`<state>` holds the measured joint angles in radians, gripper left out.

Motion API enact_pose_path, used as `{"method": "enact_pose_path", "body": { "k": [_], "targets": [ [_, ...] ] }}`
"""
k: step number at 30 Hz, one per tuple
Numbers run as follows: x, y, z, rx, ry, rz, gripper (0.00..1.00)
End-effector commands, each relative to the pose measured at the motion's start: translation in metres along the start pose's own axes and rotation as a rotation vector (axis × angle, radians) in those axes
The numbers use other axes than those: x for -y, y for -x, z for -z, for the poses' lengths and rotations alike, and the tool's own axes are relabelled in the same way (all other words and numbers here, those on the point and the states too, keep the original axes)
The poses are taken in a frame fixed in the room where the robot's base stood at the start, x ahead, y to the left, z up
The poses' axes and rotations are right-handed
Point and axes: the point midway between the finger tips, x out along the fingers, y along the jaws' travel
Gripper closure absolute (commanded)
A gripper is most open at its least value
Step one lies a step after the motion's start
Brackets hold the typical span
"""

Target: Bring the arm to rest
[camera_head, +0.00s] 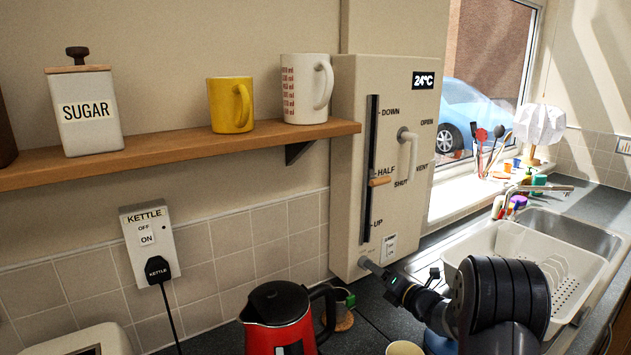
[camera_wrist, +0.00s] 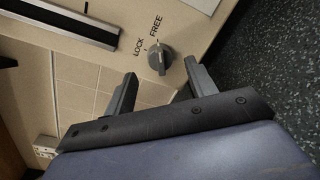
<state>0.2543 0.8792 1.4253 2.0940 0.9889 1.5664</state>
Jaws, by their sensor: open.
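My gripper (camera_wrist: 162,70) is open, its two dark fingers spread and nothing between them. In the wrist view a round grey knob (camera_wrist: 159,58) with a pale line sits just beyond the gap between the fingertips, beside the words LOCK and FREE. It looks clear of both fingers, but the exact distance is hard to tell. In the head view my arm reaches from the lower right, and my gripper (camera_head: 370,266) is at the lower edge of the beige wall unit (camera_head: 347,150).
The unit carries a slider handle (camera_head: 380,181) between HALF and UP and a white lever (camera_head: 407,142). A white dish rack (camera_head: 490,245) is at the right. A shelf (camera_head: 180,152) runs left.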

Motion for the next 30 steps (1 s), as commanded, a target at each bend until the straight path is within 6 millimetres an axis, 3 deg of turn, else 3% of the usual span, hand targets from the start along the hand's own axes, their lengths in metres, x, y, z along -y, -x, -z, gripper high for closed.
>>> {"method": "enact_pose_path", "body": {
  "k": [11,12,27,30],
  "targets": [
    [0.002,0.077,0.001,0.003,0.000,0.003,0.47],
    [-0.001,0.061,0.001,-0.003,0.000,-0.002,0.47],
    [-0.002,-0.039,0.001,-0.002,-0.001,-0.001,0.47],
    [0.002,-0.036,0.002,0.006,0.084,0.001,0.47]
  ]
}}
